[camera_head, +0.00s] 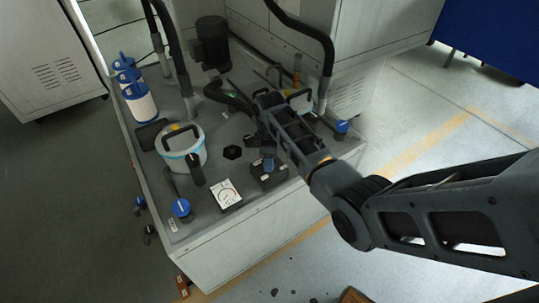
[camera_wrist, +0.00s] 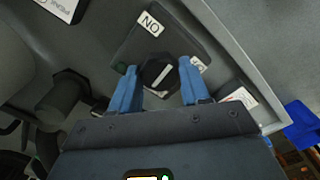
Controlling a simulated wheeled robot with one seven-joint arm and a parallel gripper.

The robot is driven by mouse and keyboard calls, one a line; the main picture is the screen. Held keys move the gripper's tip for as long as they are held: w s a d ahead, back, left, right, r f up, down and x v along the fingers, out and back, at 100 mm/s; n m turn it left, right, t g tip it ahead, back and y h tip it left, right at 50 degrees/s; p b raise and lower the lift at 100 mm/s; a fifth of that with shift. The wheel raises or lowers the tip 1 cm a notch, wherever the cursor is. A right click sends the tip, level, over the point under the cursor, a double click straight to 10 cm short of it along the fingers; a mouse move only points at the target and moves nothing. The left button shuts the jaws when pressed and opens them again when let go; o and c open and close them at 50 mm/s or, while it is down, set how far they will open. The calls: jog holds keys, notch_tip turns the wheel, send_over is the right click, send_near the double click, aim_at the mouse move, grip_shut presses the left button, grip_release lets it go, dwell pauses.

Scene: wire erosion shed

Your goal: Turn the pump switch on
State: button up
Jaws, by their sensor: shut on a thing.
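The pump switch is a black knob (camera_wrist: 160,74) with a white line, on a dark square plate (camera_wrist: 135,48). Its box (camera_head: 270,182) is near the front edge of the machine deck in the head view. A white label (camera_wrist: 151,24) reading ON upside down is at the plate's top in the wrist view; a second label (camera_wrist: 198,64) is partly hidden by a finger. The white line slants from lower left to upper right. My gripper (camera_head: 267,163) is shut on the knob, its blue fingers at either side of it in the wrist view.
A white gauge (camera_head: 227,194) is left of the switch box. A blue-and-white lidded canister (camera_head: 183,150) and a blue-topped valve (camera_head: 181,208) stand farther left. Another blue knob (camera_head: 342,127) is at the right edge. Black hoses (camera_head: 172,50) rise behind.

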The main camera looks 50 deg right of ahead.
jog(key=n+p, duration=0.1)
jog(key=n, duration=0.3)
jog(key=shift+w+n, duration=0.1)
jog(key=shift+n, duration=0.2)
dwell(0.3)
jog(key=o, duration=1.1)
jog(key=shift+c, duration=0.2)
notch_tip(320, 180, up, 8)
jog(key=shift+f, duration=0.1)
